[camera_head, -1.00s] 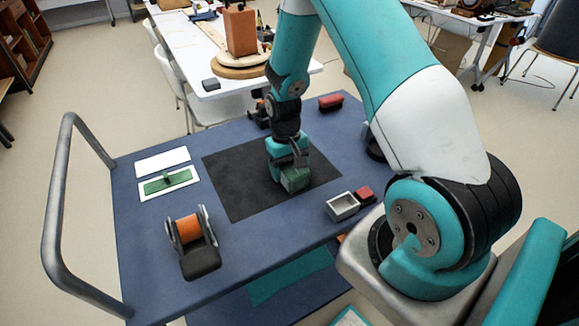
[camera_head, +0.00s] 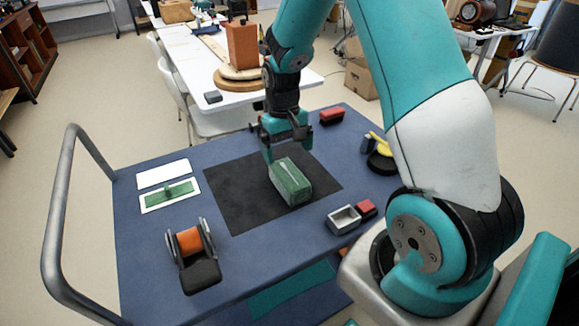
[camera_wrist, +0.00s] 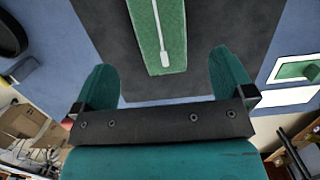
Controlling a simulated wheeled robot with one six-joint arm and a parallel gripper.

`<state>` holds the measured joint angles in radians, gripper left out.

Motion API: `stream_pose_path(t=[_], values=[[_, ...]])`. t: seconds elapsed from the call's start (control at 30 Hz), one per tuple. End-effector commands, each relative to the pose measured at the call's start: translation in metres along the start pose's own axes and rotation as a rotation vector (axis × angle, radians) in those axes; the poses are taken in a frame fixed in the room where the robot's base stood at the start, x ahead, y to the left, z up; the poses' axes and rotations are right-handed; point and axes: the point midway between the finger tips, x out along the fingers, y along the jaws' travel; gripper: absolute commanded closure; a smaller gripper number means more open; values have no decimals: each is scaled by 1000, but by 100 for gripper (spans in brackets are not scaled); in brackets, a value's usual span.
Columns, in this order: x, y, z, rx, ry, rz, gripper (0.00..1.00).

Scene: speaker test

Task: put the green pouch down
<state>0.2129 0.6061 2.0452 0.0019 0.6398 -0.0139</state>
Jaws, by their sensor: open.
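The green pouch (camera_head: 291,181) rests on the black mat (camera_head: 232,190) on the blue cart top. It is a boxy green block with a pale strip along its top. My gripper (camera_head: 287,150) is above and just behind the pouch, open and empty. In the wrist view the pouch (camera_wrist: 158,32) lies beyond the two teal fingers (camera_wrist: 160,78), which are spread wide with a gap to it.
An orange tape roll in a dispenser (camera_head: 190,246) stands front left. A grey open box (camera_head: 344,219) and a red block (camera_head: 367,209) sit to the right. A green-handled tool on a white plate (camera_head: 171,194) lies left. A metal handrail (camera_head: 57,215) edges the cart.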

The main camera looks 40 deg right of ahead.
Motion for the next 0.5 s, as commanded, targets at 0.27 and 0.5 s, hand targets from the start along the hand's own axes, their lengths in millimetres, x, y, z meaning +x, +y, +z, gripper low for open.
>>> stream_pose_path(t=[0.27, 0.5], values=[[-36, -13, 6, -35, 16, -11, 0], [-107, -112, 93, -356, 125, -128, 0]])
